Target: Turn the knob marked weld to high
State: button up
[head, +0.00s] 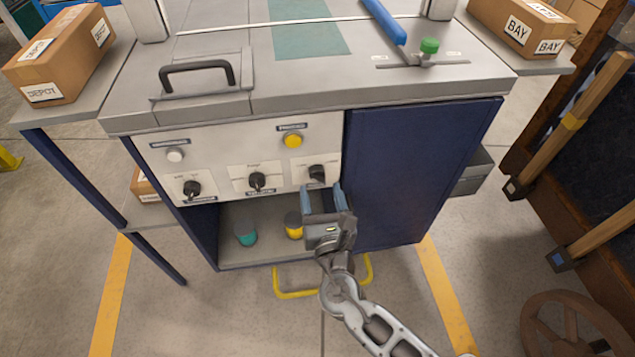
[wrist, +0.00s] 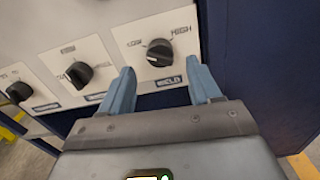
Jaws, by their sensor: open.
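The weld knob (wrist: 159,53) is black and round on a white plate with LOW at its left, HIGH at its right and a WELD label (wrist: 169,81) below. In the wrist view its pale mark seems to point left, on the LOW side. In the head view the knob (head: 317,172) is the rightmost of three on the panel. My gripper (head: 325,188) is open just below and in front of it. In the wrist view the two blue fingers (wrist: 164,80) stand apart, with the knob beyond and between their tips, and nothing is held.
Two other black knobs (head: 257,180) (head: 192,188) sit left of the weld knob. A yellow button (head: 293,141) and a white button (head: 175,155) are above. A navy door (head: 415,170) stands to the right. An open shelf below holds a teal jar (head: 245,233) and a yellow one (head: 294,225).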

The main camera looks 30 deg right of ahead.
aim_at(317, 175)
jog(key=shift+x, duration=1.85)
jog(key=shift+c, duration=0.4)
jog(key=c, duration=1)
jog(key=shift+o, duration=0.2)
